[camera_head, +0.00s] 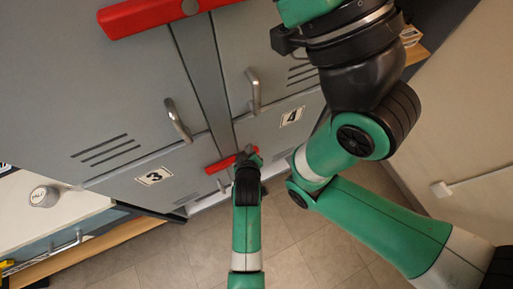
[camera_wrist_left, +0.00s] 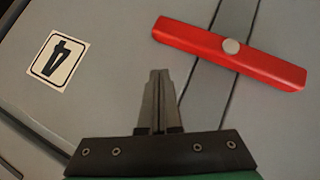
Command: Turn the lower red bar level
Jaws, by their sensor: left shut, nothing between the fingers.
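The lower red bar (camera_head: 219,164) lies across the grey strip between the cabinet doors. My gripper hides part of it in the head view. In the left wrist view the red bar (camera_wrist_left: 275,68) shows whole, with a round silver pivot (camera_wrist_left: 231,46) at its middle. It lies about square across the strip. My left gripper (camera_head: 248,153) is close to the bar's right part in the head view. In the wrist view its fingers (camera_wrist_left: 158,80) are shut and empty, with the bar ahead and to the right. Contact does not show there. My right gripper is out of frame.
A larger upper red bar (camera_head: 150,14) crosses the strip higher up. My right arm fills the right side. Tiled floor below is free.

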